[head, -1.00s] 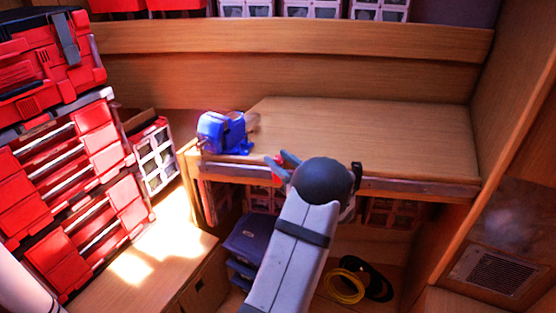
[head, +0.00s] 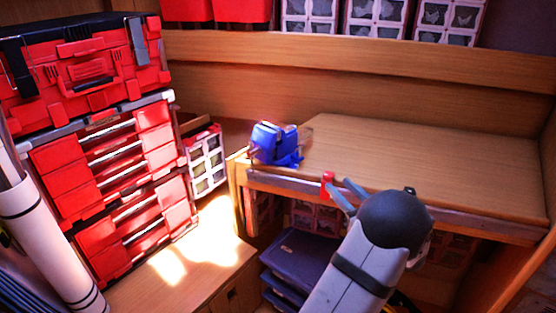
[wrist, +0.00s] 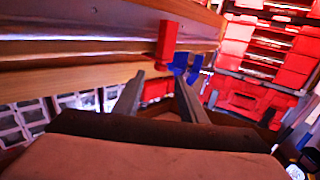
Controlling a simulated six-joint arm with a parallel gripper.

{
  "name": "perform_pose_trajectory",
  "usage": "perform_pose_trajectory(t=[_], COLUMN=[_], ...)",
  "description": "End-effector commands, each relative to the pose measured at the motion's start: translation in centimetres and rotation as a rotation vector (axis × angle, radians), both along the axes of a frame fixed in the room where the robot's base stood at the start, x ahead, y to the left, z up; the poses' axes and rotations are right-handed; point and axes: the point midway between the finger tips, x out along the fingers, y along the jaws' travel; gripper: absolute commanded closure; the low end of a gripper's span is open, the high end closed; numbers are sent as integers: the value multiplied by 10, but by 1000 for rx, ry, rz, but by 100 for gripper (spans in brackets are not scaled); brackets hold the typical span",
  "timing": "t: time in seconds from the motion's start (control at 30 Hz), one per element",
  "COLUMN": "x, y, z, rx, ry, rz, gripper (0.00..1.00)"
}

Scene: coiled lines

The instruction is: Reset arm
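My gripper (head: 337,186) is just in front of the wooden bench's front edge, to the right of the blue vise. In the wrist view its two fingers (wrist: 157,88) stand apart with nothing held between them. A small red piece (head: 327,183) shows close to the fingertips at the bench edge; it also shows in the wrist view (wrist: 167,45). I cannot tell whether a finger touches it. A little yellow, likely part of a coiled line (head: 402,302), shows at the bottom behind my arm; the rest of the coils is hidden.
The blue vise (head: 274,144) sits on the bench corner (head: 430,165), whose top is otherwise clear. Red toolboxes (head: 90,75) are stacked at left. Dark stacked cases (head: 300,262) stand below the bench. A white rolled tube (head: 45,245) is at the left edge.

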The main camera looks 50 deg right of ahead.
Motion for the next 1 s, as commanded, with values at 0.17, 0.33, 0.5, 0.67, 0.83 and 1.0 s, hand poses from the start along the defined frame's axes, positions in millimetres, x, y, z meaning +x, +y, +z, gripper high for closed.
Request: perform_pose_trajectory(t=[0.17, 0.33, 0.5, 0.67, 0.83, 1.0], x=[8, 48, 109, 168, 208, 217], y=[3, 17, 29, 67, 134, 226], z=[8, 27, 13, -8, -39, -74], rx=[-14, -59, -36, 13, 88, 175], ry=[15, 91, 209, 360, 549, 765], rz=[9, 30, -9, -41, -41, 5], gripper=[62, 62, 62, 62, 62, 62])
